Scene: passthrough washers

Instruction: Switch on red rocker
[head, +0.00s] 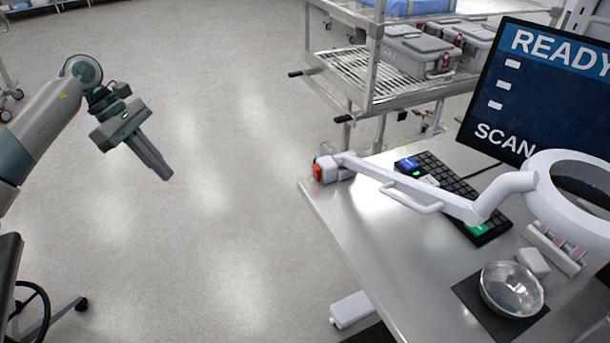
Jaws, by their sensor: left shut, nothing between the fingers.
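The block is the base of a white magnifier lamp arm (405,188). My left gripper (163,173) is shut and empty over the open floor, well to the left of the rocker and apart from it. My right gripper is not in view. I cannot tell which way the rocker is tipped.
A black keyboard (455,180), a magnifier ring (535,190), a metal bowl (512,288) and a monitor (540,90) are on the table's right part. A wire cart (370,85) with grey boxes stands behind. The floor between my left gripper and the table is clear.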

